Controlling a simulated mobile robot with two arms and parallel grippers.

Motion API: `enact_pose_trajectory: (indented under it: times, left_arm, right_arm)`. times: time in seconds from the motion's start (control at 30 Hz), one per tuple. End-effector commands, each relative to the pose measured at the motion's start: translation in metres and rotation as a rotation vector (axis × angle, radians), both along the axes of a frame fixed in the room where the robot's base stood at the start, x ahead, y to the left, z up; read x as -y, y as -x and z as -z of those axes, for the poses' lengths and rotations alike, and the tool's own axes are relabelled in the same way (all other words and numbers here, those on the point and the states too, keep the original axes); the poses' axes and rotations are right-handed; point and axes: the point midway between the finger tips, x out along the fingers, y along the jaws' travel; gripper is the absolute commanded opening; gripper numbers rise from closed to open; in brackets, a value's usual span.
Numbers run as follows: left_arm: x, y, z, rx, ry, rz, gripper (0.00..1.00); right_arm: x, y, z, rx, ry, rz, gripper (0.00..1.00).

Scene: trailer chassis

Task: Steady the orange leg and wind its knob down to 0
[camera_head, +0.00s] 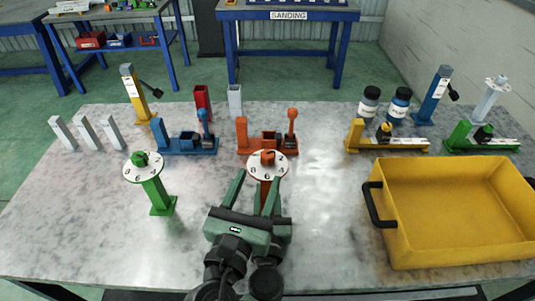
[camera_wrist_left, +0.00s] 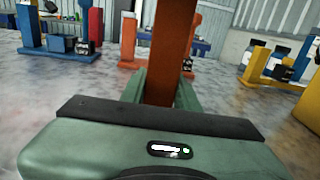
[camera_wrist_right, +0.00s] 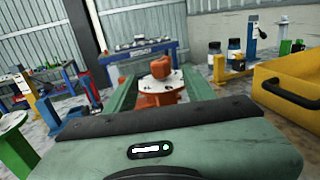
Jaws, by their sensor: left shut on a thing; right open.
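The orange leg (camera_head: 267,190) stands upright at the front middle of the table, with a white numbered dial (camera_head: 254,172) and an orange knob (camera_head: 267,157) on top. I cannot read which number the knob is set to. My left gripper (camera_wrist_left: 160,92) is shut on the leg's post (camera_wrist_left: 163,55); in the head view it is mostly hidden under my right arm. My right gripper (camera_head: 256,186) is open at the top of the leg. In the right wrist view its fingers (camera_wrist_right: 162,92) are apart, one on each side of the dial and knob.
A green leg (camera_head: 158,190) with a dial stands to the left. A yellow bin (camera_head: 455,255) fills the right front. Blue (camera_head: 185,150), orange (camera_head: 245,148) and yellow (camera_head: 400,147) fixtures stand behind. The front left table surface is clear.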

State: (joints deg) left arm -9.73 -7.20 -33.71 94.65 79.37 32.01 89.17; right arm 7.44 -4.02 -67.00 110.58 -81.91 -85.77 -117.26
Motion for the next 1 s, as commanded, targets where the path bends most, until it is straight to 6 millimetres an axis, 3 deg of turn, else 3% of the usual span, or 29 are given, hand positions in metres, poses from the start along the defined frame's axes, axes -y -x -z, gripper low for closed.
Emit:
enact_pose_trajectory:
  times: [0.2,0.4,0.83,1.0]
  left_arm:
    - [0.000,0.000,-0.001,0.001,0.000,0.000,0.00]
    - [0.000,0.000,0.000,0.001,0.000,0.000,0.00]
    - [0.000,0.000,0.000,0.001,0.000,0.000,0.00]
    - [0.000,0.000,0.000,0.001,0.000,0.000,0.00]
  right_arm:
    - [0.013,-0.044,-0.001,0.003,0.001,0.001,0.54]
    - [0.020,-0.070,0.000,0.002,0.002,0.000,0.54]
    - [0.022,-0.080,0.000,0.001,-0.002,0.000,0.54]
    - [0.022,-0.079,0.000,0.001,-0.002,0.000,0.07]
